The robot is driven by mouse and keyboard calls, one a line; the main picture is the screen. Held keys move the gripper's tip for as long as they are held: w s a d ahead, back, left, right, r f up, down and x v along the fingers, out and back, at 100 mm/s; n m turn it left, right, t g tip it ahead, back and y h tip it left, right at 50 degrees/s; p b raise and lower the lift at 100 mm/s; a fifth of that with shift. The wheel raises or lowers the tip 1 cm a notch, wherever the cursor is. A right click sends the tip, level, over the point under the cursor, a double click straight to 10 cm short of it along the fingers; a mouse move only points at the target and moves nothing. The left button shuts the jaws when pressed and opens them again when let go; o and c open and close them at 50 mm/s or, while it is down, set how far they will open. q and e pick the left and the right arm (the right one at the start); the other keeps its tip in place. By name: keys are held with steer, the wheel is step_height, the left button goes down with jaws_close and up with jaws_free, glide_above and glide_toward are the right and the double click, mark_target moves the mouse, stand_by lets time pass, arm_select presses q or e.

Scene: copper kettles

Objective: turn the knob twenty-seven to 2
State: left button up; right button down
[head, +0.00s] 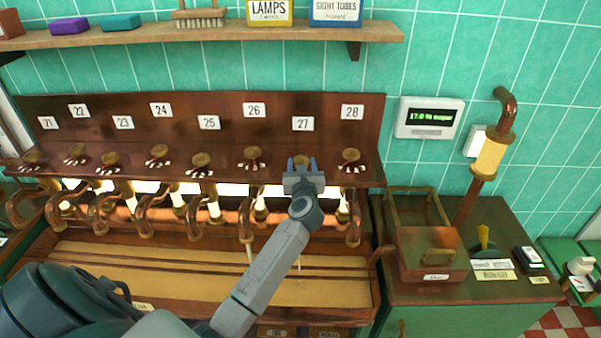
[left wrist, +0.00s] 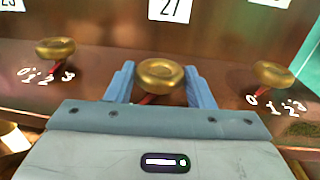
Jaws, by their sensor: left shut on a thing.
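Knob twenty-seven (left wrist: 160,76) is a round brass knob below the white plate marked 27 (head: 303,123). In the head view only a little of the knob (head: 301,160) shows behind my gripper. My left gripper (head: 302,166) has its blue fingers on either side of the knob and is shut on it. In the left wrist view the left gripper (left wrist: 160,88) shows the same hold. A red pointer shows under the knob, toward its lower left. The number marks of this knob are hidden by the gripper body. My right gripper is not in view.
Brass knobs 26 (head: 252,153) and 28 (head: 350,155) stand close on either side, with red pointers and marks 0 to 3. Copper spouts (head: 246,212) hang below the ledge. A shelf (head: 200,37) runs above.

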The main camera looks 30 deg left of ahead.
arm_select(q)
steer(key=shift+d+n+g+y+b, duration=0.1)
steer(key=shift+n+g+y+b, duration=0.3)
steer(key=shift+n+g+y, duration=0.25)
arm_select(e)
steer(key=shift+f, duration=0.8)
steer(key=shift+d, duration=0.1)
arm_select(q)
steer(key=o, duration=1)
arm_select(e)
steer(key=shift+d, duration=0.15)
arm_select(q)
steer(key=shift+b+v, duration=2.05)
steer(key=shift+v, duration=3.3)
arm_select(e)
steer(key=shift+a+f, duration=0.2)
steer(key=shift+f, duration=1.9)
arm_select(q)
steer(key=shift+f, duration=0.1)
